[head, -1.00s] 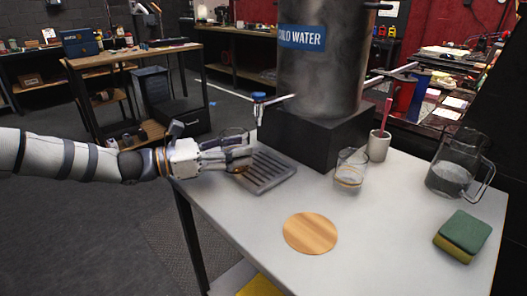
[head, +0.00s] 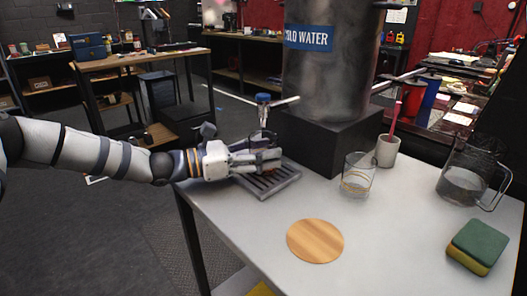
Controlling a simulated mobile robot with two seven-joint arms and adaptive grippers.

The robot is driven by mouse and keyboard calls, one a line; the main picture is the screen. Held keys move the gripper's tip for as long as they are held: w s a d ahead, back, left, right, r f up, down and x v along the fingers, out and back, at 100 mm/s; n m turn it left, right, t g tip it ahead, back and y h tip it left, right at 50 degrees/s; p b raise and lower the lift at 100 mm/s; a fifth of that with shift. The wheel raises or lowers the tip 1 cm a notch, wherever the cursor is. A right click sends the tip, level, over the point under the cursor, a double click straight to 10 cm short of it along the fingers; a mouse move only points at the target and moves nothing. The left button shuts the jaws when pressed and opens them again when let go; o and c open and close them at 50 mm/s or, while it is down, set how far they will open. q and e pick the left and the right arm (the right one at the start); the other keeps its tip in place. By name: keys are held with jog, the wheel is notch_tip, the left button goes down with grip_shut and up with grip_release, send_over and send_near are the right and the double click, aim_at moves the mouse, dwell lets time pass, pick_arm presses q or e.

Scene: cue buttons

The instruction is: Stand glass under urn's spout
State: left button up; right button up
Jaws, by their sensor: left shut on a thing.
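The urn (head: 325,75) is a dark metal cylinder labelled "COLD WATER" on a black block. Its blue-topped spout (head: 263,101) sticks out to the left above a slatted grey drip tray (head: 285,185). My left gripper (head: 268,161) comes in from the left over the tray, shut on a clear glass (head: 263,140). The glass is upright, its rim close below the spout; the fingers hide most of its lower part. I cannot tell whether its base touches the tray. My right gripper is not in view.
A second clear glass with gold bands (head: 357,177) stands right of the tray. Behind it is a cup with a red stick (head: 387,152). A pitcher (head: 465,180), a green-and-yellow sponge (head: 477,246) and a round wooden coaster (head: 315,241) are on the white table (head: 395,225).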

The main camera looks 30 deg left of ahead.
pick_arm(q)
jog(key=shift+f, duration=0.25)
jog(key=o, duration=1.4)
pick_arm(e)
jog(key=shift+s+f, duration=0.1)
pick_arm(q)
jog(key=shift+r, duration=0.1)
jog(key=shift+s+a+r, duration=0.1)
jog(key=shift+a+r, duration=0.05)
jog(key=shift+r, duration=0.25)
jog(key=p+v, duration=0.3)
jog(key=v, duration=0.8)
jog(key=shift+s, duration=0.1)
jog(key=shift+s+a+f, duration=0.1)
jog(key=shift+s+a, duration=0.1)
jog(key=shift+f, duration=0.15)
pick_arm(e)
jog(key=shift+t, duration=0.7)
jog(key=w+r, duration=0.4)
